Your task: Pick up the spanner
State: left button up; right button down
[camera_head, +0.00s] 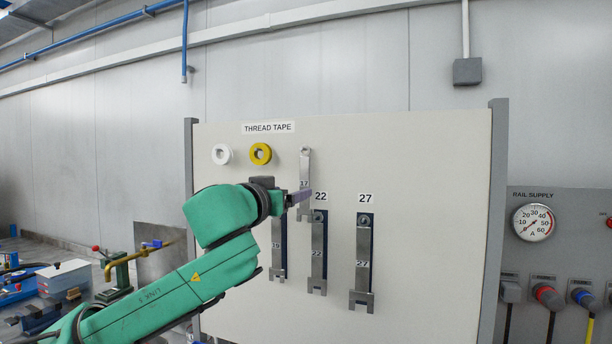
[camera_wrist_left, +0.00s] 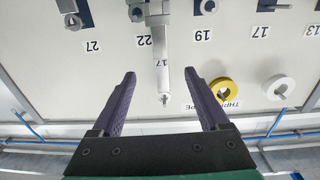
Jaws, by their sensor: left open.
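A grey metal spanner marked 17 (camera_head: 305,166) stands upright in front of the tool board, ring end up, above the hanging spanner marked 22 (camera_head: 317,262). It also shows in the left wrist view (camera_wrist_left: 164,84), between my fingers. What holds it up is not clear. My left gripper (camera_head: 302,197) is open at the spanner's lower part in the head view and hides some of it. In the left wrist view, my open fingers (camera_wrist_left: 160,75) lie either side of the shank with gaps. My right gripper is in neither view.
Spanners marked 19 (camera_head: 278,247) and 27 (camera_head: 362,262) hang on the board (camera_head: 430,200). White (camera_head: 221,154) and yellow (camera_head: 260,154) tape rolls sit at its upper left. A gauge panel (camera_head: 570,240) stands at right. The board's upper right is bare.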

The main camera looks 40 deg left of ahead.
aim_at(304, 187)
pick_arm(q)
jog(key=p+x, duration=0.2)
jog(key=x, duration=0.1)
jog(key=p+x, duration=0.5)
jog(key=x, duration=0.1)
jog(key=shift+w+a+r, duration=0.2)
jog(key=shift+r, duration=0.1)
jog(key=shift+w+f, duration=0.15)
jog(key=shift+f, duration=0.2)
grip_shut()
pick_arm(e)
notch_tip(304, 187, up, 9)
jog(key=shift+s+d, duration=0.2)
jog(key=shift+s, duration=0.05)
